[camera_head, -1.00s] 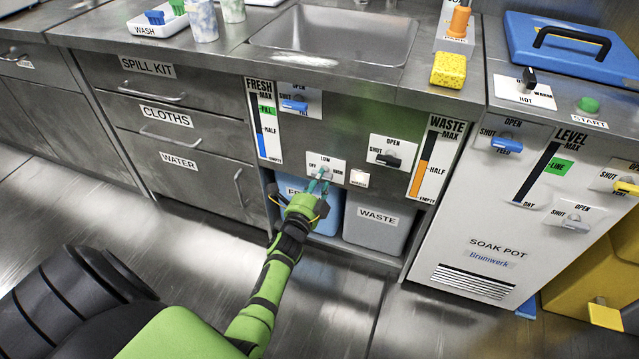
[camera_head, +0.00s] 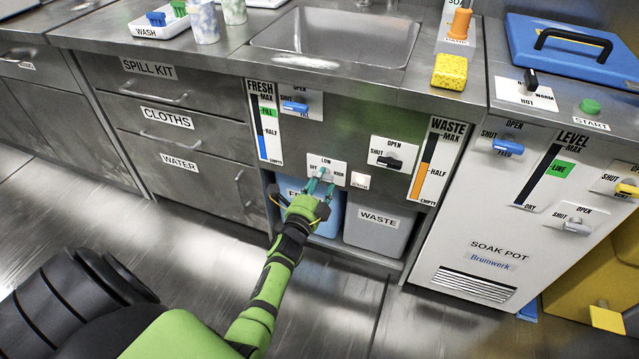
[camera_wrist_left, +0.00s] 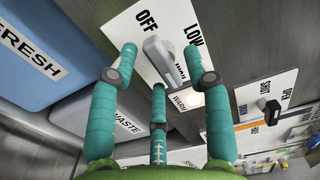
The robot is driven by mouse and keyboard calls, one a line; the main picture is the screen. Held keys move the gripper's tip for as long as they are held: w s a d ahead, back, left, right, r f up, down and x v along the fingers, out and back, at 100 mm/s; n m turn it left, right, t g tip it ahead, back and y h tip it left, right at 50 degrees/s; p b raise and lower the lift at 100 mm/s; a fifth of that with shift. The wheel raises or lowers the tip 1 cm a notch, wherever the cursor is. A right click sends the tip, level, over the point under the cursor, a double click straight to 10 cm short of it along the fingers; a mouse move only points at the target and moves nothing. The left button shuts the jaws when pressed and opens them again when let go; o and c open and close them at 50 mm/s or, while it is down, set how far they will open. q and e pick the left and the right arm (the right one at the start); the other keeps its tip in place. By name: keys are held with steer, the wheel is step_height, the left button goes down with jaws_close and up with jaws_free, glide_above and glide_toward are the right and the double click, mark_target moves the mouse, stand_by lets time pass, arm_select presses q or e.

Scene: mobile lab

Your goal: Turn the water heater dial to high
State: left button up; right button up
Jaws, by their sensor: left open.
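The water heater dial (camera_head: 325,175) is a grey knob on a white plate marked OFF, LOW and HIGH, on the steel front below the sink. In the left wrist view the elongated knob (camera_wrist_left: 160,52) lies between my teal fingers, which stand apart around it. HIGH is partly hidden there by the knob and a finger. I cannot tell which mark the knob points to. My left gripper (camera_head: 321,187) is open at the dial; contact with the knob cannot be made out. My right gripper is not in view.
A small lit indicator (camera_head: 360,181) is right of the dial plate. A black-handled valve (camera_head: 389,162) is further right, and a blue-handled valve (camera_head: 295,106) is above. Blue FRESH (camera_head: 333,215) and grey WASTE (camera_head: 377,237) containers stand below. The floor in front is clear.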

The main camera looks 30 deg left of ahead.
arm_select(q)
steer(key=shift+s, duration=0.1)
steer(key=v, duration=1.1)
steer(key=shift+s, duration=0.4)
